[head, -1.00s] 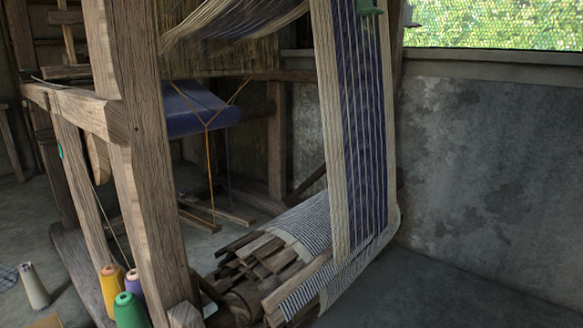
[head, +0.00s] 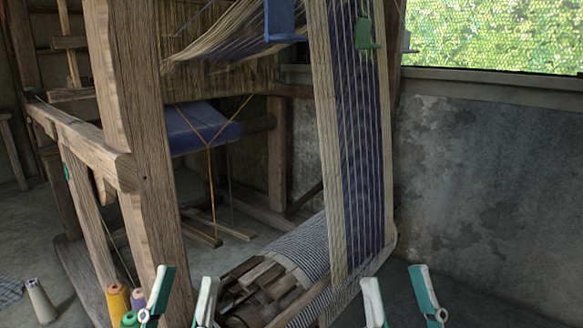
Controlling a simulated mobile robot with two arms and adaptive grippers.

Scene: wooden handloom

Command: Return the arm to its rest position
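My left gripper (head: 187,277) shows at the bottom edge, left of centre. Its two white and teal fingers stand apart with nothing between them. My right gripper (head: 396,277) shows at the bottom edge, right of centre, with its two fingers also apart and empty. Both point upward in the head view, in front of the wooden loom (head: 146,140). Neither visibly holds the loom or its threads. The lower parts of both grippers and the arms are cut off by the frame.
The blue and cream warp (head: 361,150) hangs down to a striped roll (head: 300,246). Yarn cones (head: 117,299) stand at lower left. The floor at lower right (head: 470,300) looks clear.

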